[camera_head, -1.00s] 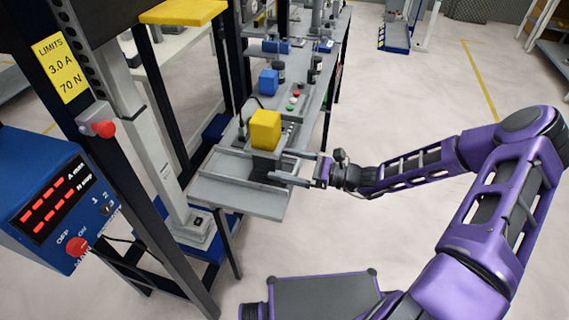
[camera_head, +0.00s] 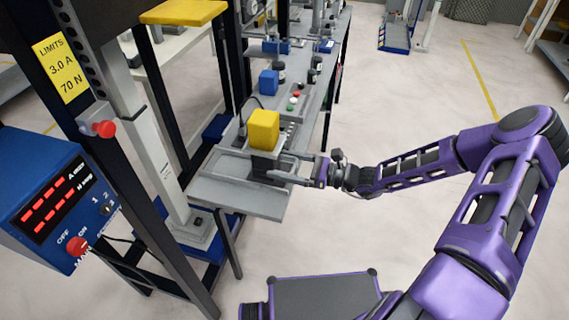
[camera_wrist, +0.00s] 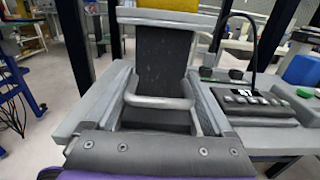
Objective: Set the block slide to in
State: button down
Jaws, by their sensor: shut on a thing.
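The block slide is a grey carriage (camera_head: 264,163) carrying a yellow block (camera_head: 263,131), on a grey bench. In the wrist view its dark upright face (camera_wrist: 163,60) stands between two rails, with a pale U-shaped handle (camera_wrist: 160,102) on the near side. The lower edge of the yellow block (camera_wrist: 168,4) shows at the top of that view. My gripper (camera_head: 279,179) reaches in from the right, low at the carriage, and is shut on the handle. The fingertips' contact is mostly hidden in both views.
A grey shelf (camera_head: 238,199) juts out at the bench's near end. A button panel (camera_wrist: 265,105) stands right of the slide. A blue block (camera_head: 268,82) sits farther back. The blue power supply (camera_head: 55,205) and dark frame posts are at left. Floor at right is clear.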

aim_at(295, 165)
jog(key=x, duration=1.2)
jog(key=shift+w+a+p, duration=0.25)
jog(key=shift+w+p, duration=0.05)
jog(key=shift+w+a, duration=0.2)
jog(key=shift+a, duration=0.25)
jog(key=shift+r, duration=0.1)
grip_release()
jog(key=shift+a, duration=0.15)
jog(key=v, duration=1.7)
jog(key=shift+d, duration=0.2)
